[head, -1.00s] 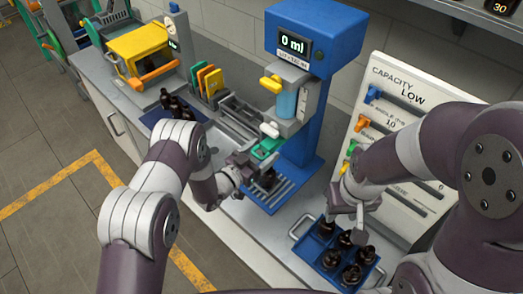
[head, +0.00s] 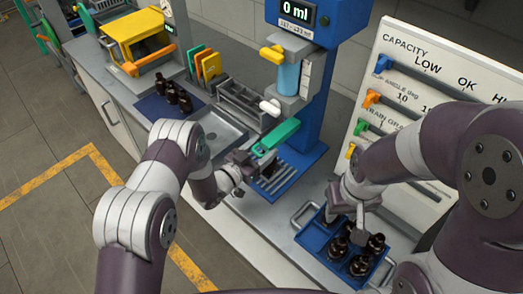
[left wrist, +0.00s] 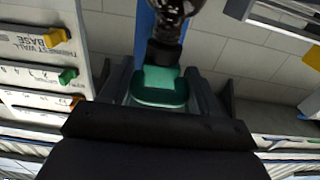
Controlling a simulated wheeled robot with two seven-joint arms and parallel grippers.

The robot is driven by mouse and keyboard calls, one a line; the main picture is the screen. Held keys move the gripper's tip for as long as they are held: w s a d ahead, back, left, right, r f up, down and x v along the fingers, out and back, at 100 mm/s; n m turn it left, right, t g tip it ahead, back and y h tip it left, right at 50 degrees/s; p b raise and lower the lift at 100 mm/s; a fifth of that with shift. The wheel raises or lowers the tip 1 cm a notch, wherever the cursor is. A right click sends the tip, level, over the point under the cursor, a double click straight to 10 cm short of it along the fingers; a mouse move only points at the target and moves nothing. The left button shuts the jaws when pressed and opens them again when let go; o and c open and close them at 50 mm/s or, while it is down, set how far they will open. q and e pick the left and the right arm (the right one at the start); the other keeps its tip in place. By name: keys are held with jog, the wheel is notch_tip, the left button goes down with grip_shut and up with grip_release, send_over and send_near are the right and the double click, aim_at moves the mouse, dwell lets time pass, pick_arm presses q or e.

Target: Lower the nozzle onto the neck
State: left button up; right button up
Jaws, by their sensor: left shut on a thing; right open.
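The filling machine (head: 345,60) is blue and its display reads 0 ml. Its light blue cylinder (head: 288,78) hangs under the head, with a grey block (head: 292,103) below. A green handle (head: 278,135) sticks out lower down, above the slatted drip tray (head: 277,178). My left gripper (head: 252,157) is shut on the green handle, which shows between its dark fingers in the left wrist view (left wrist: 160,88). Right beyond it there is a dark glassy bottle (left wrist: 172,8) with a black part; whether nozzle and neck touch is hidden. My right gripper (head: 348,214) is open over the blue crate.
The blue crate (head: 306,238) holds several dark bottles (head: 360,264). More bottles (head: 172,93) stand on a dark blue mat at the left. A white capacity board (head: 400,75) with coloured sliders stands behind my right arm. A yellow machine (head: 137,45) is at the back left.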

pick_arm(q)
jog(key=shift+s+f, duration=0.15)
jog(key=shift+f, duration=0.05)
jog(key=o, duration=1.2)
jog(key=shift+o, duration=0.2)
jog(key=shift+r, duration=0.1)
jog(key=shift+s, duration=0.1)
jog(key=b+v, duration=0.4)
jog(key=v, duration=0.8)
jog(key=shift+s+a, duration=0.2)
